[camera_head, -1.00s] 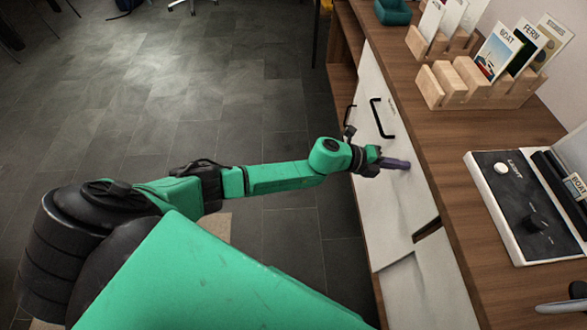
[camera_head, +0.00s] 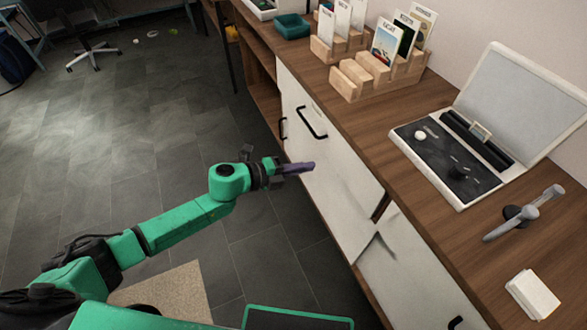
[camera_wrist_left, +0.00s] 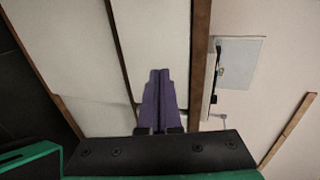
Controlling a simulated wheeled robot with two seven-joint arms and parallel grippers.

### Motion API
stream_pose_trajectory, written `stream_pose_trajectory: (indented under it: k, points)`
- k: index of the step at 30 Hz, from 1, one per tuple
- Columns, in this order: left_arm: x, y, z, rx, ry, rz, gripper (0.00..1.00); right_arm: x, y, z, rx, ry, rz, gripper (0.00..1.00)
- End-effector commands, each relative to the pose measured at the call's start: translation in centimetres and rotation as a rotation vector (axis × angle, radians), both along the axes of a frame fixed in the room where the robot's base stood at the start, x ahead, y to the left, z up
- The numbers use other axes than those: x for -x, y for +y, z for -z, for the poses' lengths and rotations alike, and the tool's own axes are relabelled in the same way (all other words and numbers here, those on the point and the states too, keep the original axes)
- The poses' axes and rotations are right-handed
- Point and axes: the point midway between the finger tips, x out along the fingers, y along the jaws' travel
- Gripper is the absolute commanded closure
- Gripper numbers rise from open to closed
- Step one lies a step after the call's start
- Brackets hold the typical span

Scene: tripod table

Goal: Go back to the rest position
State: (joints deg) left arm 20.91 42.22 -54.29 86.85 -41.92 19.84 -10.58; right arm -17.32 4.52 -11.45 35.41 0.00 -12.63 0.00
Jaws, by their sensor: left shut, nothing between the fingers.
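My left gripper (camera_head: 300,167) has purple fingers and hangs in front of the white cabinet doors, below the level of the wooden counter top. In the left wrist view its fingers (camera_wrist_left: 158,85) lie together, shut and empty, pointing toward the cabinet front. My left arm, green and black, reaches in from the lower left over the floor. I cannot tell whether the fingertips touch the cabinet. My right gripper does not show.
The wooden counter (camera_head: 370,140) runs along the right. It carries wooden card racks (camera_head: 375,78), a teal bin (camera_head: 292,26), an open case (camera_head: 450,165), a grey handle-like tool (camera_head: 522,214) and a white block (camera_head: 533,294). Black handles (camera_head: 312,124) stick out from the doors.

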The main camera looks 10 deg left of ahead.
Motion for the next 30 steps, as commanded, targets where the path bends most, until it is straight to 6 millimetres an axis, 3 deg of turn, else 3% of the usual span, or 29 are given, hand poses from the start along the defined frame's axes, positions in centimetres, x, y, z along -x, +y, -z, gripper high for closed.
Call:
stream_pose_trajectory:
  k: [4, 12, 14, 17, 20, 23, 26, 29, 30]
  points:
    - [1.2, 1.8, -0.6, -0.001, 0.002, 0.002, 1.0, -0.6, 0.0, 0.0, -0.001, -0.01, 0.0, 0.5]
    - [1.4, 2.2, -0.8, 0.0, 0.0, 0.001, 1.0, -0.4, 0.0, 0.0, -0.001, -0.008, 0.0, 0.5]
    - [1.0, 2.5, -0.7, 0.01, 0.014, -0.023, 1.0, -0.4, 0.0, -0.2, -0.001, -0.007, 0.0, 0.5]
    - [-1.2, 5.0, 0.7, 0.073, 0.113, -0.184, 1.0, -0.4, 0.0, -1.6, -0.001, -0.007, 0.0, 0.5]
    - [-3.0, 10.6, 5.4, 0.183, 0.319, -0.497, 1.0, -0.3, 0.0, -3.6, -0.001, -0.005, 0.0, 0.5]
    - [-0.8, 16.7, 12.5, 0.278, 0.554, -0.825, 1.0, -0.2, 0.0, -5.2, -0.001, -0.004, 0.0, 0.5]
    - [4.7, 21.1, 19.3, 0.334, 0.769, -1.1, 1.0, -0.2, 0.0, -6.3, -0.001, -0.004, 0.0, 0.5]
    - [12.1, 23.6, 24.8, 0.367, 0.965, -1.339, 1.0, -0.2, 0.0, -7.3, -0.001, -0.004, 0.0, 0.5]
    - [15.5, 24.1, 26.7, 0.374, 1.04, -1.427, 1.0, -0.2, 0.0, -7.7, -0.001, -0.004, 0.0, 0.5]
